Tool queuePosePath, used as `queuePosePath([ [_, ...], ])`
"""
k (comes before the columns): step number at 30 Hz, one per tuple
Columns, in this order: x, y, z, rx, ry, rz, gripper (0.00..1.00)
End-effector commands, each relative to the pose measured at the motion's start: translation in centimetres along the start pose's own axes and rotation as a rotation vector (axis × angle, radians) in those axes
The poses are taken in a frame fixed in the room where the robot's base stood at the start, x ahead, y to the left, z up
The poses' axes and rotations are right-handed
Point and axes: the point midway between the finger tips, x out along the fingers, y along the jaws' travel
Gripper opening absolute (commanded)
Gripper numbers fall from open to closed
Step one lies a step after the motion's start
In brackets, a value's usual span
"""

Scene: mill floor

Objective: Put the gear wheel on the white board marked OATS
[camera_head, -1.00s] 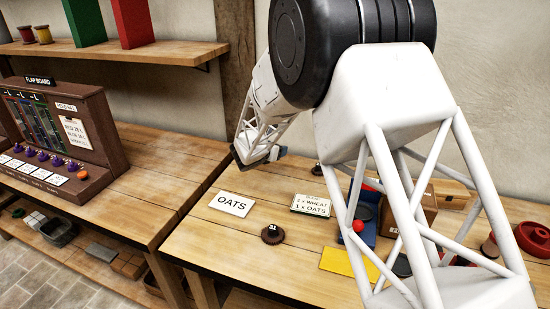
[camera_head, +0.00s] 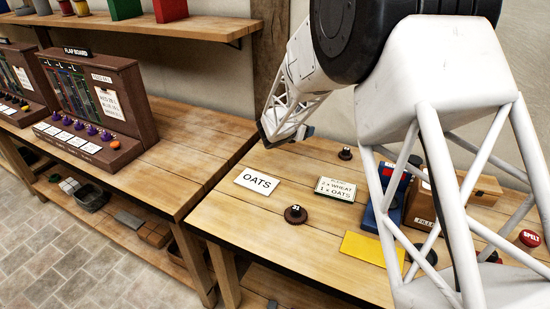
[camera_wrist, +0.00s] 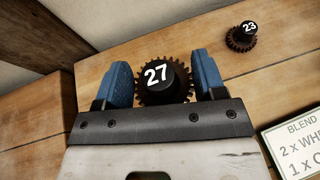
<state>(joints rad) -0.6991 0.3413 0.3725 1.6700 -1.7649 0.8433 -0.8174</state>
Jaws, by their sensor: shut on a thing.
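My gripper (camera_wrist: 162,66) has its two blue fingers shut on a dark toothed gear wheel marked 27 (camera_wrist: 163,82) in the wrist view. A gear marked 23 (camera_wrist: 241,37) also shows in the head view (camera_head: 345,154).
A blend card (camera_head: 336,189) lies right of the OATS board. A yellow sheet (camera_head: 372,250), a blue item (camera_head: 384,205) and a wooden box (camera_head: 485,190) are further right, partly behind my arm. The flap board (camera_head: 95,100) stands on the left bench.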

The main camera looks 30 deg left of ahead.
Motion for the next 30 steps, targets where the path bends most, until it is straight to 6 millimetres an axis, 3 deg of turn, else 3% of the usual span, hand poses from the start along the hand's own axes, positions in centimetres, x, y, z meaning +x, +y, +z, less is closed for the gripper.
queuePosePath([
  [5, -2.7, -0.2, -1.4, 0.002, 0.004, -0.001, 0.4],
  [14, -10.8, -1.7, -6.0, 0.009, 0.014, -0.01, 0.4],
  [24, -20.6, -5.6, -11.6, 0.012, 0.012, -0.023, 0.4],
  [30, -24.8, -8.3, -13.9, 0.011, 0.006, -0.031, 0.4],
])
